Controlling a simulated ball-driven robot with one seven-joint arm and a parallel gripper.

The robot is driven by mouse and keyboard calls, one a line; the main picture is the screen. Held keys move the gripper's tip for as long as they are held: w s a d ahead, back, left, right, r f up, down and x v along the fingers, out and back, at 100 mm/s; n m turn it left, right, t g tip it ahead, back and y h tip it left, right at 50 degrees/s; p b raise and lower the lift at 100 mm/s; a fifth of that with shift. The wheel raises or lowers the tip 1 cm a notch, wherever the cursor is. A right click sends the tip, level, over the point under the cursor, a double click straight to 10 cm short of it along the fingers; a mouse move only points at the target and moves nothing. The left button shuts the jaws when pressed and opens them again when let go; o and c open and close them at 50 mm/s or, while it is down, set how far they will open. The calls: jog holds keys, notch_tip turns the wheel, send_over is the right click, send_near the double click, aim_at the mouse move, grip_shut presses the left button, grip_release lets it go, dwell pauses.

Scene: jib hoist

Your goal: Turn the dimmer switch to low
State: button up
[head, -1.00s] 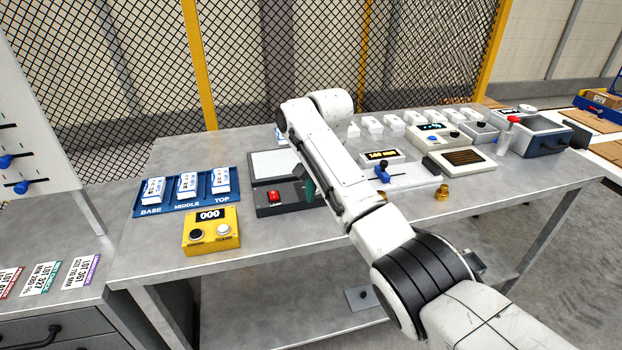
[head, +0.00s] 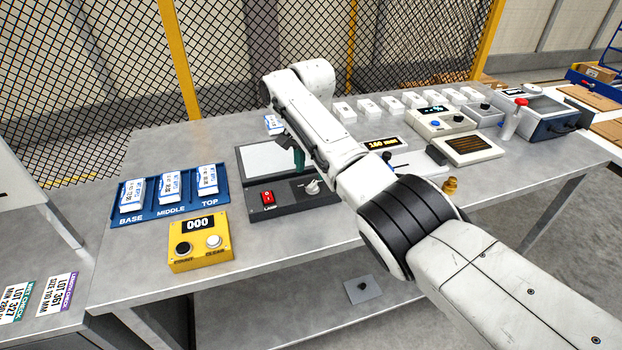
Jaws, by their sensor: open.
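The dimmer switch is most likely the pale round knob (head: 313,187) on the front strip of the dark light-box unit (head: 330,197), right of a red rocker switch (head: 268,198) marked LAMP. Its exact pointer setting is too small to read. My gripper (head: 291,150) hangs over the unit, above and slightly left of the knob and apart from it. Its jaws are open. The arm hides part of the gripper and the right side of the unit.
A blue BASE/MIDDLE/TOP tray (head: 188,212) with labelled white boxes stands left. A yellow counter box (head: 200,252) reading 000 is in front. A white-and-blue box (head: 273,124) shows behind my gripper. A gauge (head: 384,143), brass weight (head: 450,186) and several instruments stand right.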

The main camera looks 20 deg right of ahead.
aim_at(311, 185)
jog(key=shift+f, duration=2.55)
jog(key=shift+c, duration=0.4)
grip_shut()
